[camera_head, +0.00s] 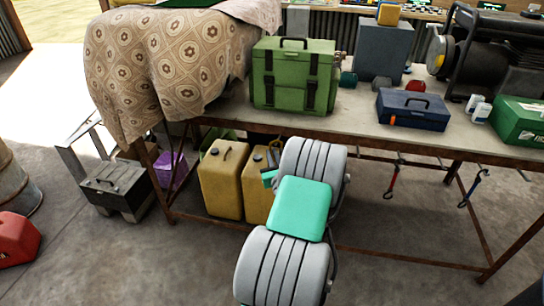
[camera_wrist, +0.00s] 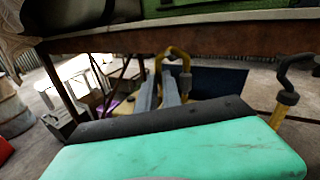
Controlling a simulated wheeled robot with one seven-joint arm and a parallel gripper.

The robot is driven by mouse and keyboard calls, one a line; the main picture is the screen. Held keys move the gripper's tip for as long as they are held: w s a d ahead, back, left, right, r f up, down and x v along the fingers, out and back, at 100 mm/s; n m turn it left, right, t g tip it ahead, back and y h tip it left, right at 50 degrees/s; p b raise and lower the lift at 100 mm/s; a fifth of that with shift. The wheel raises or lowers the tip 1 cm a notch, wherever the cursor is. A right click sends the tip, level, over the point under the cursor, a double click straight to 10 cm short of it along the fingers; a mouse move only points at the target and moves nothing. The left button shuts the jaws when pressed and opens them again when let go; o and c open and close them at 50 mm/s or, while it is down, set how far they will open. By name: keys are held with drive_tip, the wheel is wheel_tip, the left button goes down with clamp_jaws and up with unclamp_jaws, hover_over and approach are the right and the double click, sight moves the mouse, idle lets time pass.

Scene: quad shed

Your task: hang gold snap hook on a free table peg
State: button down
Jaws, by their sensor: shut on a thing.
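The gold snap hook (camera_wrist: 180,60) is in the wrist view, its curved top upward, just under the table's rusty edge (camera_wrist: 200,38). My gripper (camera_wrist: 171,88) is shut on it, with the grey fingers either side of its lower part. I cannot tell whether the hook touches the edge or a peg. In the head view my arm hides the hook. A black hook with a yellow lower part (camera_wrist: 285,90) is at the right of the wrist view.
The workbench (camera_head: 350,119) bears a green tool bag (camera_head: 292,75), a dark blue toolbox (camera_head: 413,109) and a generator (camera_head: 495,60). Yellow cans (camera_head: 222,180) stand beneath it. A dark grey box (camera_head: 117,187) is on the floor at left. The floor at front right is clear.

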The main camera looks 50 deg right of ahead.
drive_tip(key=shift+a+f, duration=0.1)
drive_tip(key=shift+f, duration=0.05)
drive_tip(key=c, duration=1.4)
unclamp_jaws()
drive_tip(key=shift+c, duration=0.2)
